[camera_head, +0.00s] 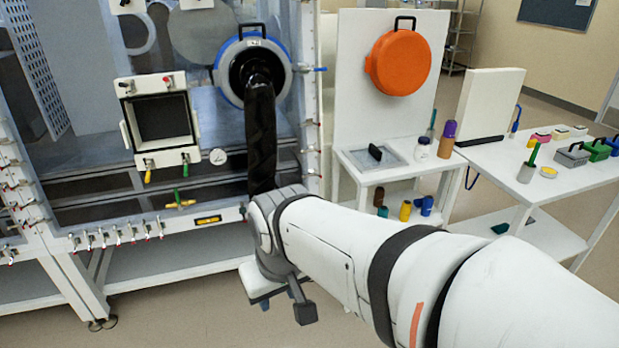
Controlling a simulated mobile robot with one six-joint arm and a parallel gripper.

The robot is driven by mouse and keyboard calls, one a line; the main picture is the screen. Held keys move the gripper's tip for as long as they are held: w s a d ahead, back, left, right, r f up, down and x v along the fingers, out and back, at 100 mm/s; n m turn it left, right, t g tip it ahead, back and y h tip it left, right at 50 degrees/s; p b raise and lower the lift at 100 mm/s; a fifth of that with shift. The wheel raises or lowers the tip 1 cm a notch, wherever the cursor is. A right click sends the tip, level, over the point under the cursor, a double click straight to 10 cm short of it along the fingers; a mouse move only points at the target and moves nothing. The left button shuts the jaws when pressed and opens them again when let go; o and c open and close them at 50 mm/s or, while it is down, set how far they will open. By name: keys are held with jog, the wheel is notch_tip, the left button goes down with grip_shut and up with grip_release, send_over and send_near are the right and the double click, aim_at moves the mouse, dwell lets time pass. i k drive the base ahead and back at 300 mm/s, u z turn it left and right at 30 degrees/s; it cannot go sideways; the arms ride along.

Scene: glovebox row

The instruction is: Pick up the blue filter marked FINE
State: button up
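Two blue cylinders stand close together on the lower shelf of the small white table; the clearer one (427,205) may be the FINE filter, but no marking is readable at this size. A yellow cylinder (405,211) stands just left of them. My arm reaches in from the lower right, across the front of the glovebox. My gripper (303,310) seems to be the dark part at the arm's far end, low and left of the small table, well apart from the blue cylinders. Its fingers cannot be made out.
The glovebox (207,218) fills the left, with a black glove (261,135) hanging from its round port. The small table (375,174) carries a jar (422,149) and a purple-topped cylinder (447,138). A longer white table (508,180) stands right. Floor is clear at front left.

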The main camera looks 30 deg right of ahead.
aim_at(427, 208)
jog(key=u, duration=2)
jog(key=k, duration=2.4)
jog(key=z, duration=2.3)
jog(key=i, duration=1)
jog(key=z, duration=0.05)
